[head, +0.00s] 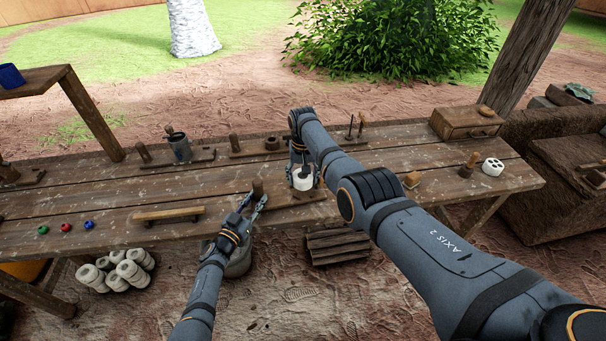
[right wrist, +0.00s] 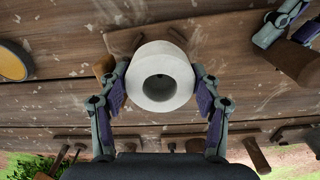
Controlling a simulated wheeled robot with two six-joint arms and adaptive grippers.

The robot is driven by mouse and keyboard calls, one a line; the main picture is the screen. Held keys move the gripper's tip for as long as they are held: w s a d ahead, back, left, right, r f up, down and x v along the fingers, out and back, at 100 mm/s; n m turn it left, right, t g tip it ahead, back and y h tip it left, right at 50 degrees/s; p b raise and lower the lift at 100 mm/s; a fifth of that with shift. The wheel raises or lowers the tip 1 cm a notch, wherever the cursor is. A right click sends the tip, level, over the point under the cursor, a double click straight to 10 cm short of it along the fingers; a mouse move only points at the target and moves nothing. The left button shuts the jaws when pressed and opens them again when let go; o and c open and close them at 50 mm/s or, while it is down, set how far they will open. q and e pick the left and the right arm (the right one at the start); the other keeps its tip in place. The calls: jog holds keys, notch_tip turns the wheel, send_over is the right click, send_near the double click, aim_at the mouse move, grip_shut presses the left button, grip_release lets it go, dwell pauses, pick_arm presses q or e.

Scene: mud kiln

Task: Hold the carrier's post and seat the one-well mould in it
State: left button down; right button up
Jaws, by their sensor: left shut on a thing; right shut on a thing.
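The white one-well mould (head: 303,182) is a short round block with a single dark hole, seen face-on in the right wrist view (right wrist: 162,78). My right gripper (head: 302,172) is shut on its sides and holds it over or on the carrier; I cannot tell if it touches. The carrier (head: 299,199) is a low wooden board near the table's front edge, partly hidden by the mould. Its upright post (head: 257,187) stands at the left end. My left gripper (head: 256,201) is shut on this post, also seen at the upper right of the right wrist view (right wrist: 280,25).
A white mould with several holes (head: 493,167) sits at the table's right, beside another wooden post (head: 468,165). A wooden bar (head: 168,213) and three small balls lie at left.

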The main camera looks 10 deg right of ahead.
pick_arm(q)
jog(key=shift+a, duration=0.25)
pick_arm(e)
jog(key=shift+d, duration=0.45)
dwell(0.6)
pick_arm(q)
jog(key=shift+s+f, duration=0.1)
jog(key=shift+f, duration=0.15)
pick_arm(e)
jog(key=shift+w+r, duration=0.1)
jog(key=shift+r, duration=2.6)
pick_arm(q)
jog(key=shift+d+r, duration=0.1)
jog(key=shift+r, duration=0.05)
pick_arm(e)
notch_tip(320, 180, up, 2)
jog(key=shift+a+r, duration=0.15)
jog(key=shift+r, duration=0.1)
pick_arm(q)
jog(key=shift+r, duration=0.1)
pick_arm(e)
jog(key=shift+a+r, duration=0.1)
jog(key=shift+r, duration=0.05)
jog(key=shift+r, duration=0.1)
